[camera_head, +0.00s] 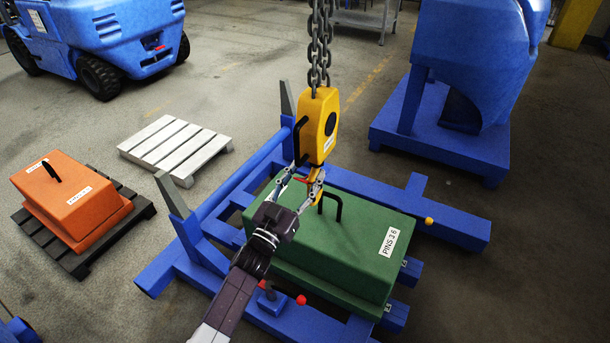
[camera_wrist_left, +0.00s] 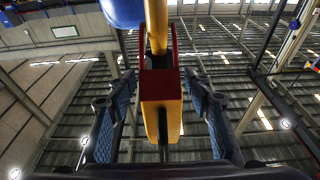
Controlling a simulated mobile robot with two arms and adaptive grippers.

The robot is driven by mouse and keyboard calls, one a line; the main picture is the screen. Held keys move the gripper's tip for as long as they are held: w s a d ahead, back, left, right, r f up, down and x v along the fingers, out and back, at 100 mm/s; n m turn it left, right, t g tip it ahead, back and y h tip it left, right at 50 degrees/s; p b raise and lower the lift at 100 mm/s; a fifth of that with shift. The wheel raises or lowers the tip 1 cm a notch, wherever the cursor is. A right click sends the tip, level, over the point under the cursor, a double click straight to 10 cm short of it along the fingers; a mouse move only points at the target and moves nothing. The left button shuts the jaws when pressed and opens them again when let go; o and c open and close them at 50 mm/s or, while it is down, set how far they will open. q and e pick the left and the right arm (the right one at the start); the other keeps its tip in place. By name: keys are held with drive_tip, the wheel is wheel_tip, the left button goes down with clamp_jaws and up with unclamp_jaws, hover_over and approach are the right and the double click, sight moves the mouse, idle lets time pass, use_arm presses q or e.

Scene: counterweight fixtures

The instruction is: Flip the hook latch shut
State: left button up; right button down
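A yellow hook block (camera_head: 318,125) hangs on a chain above a green counterweight (camera_head: 330,250) labelled "PINS 3.6". The yellow hook (camera_head: 319,198) shows below the block, by the counterweight's black handle (camera_head: 338,208). My left gripper (camera_head: 302,181) is just under the block, at the hook. A small red part, likely the latch (camera_head: 301,180), shows between its fingers. In the left wrist view the open fingers (camera_wrist_left: 160,88) stand either side of a yellow piece (camera_wrist_left: 161,92) with red sides, with gaps to both. Whether the latch is shut cannot be told. My right gripper is out of view.
The counterweight sits in a blue frame (camera_head: 455,223) with upright posts. An orange counterweight (camera_head: 75,205) rests on a dark pallet at left, near an empty light pallet (camera_head: 175,146). A blue machine (camera_head: 470,60) stands back right and a blue vehicle (camera_head: 115,35) back left.

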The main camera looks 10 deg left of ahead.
use_arm(q)
drive_tip(key=shift+s, duration=0.2)
drive_tip(key=v, duration=1.1)
drive_tip(key=shift+s, duration=0.3)
drive_tip(key=shift+a+f, duration=0.1)
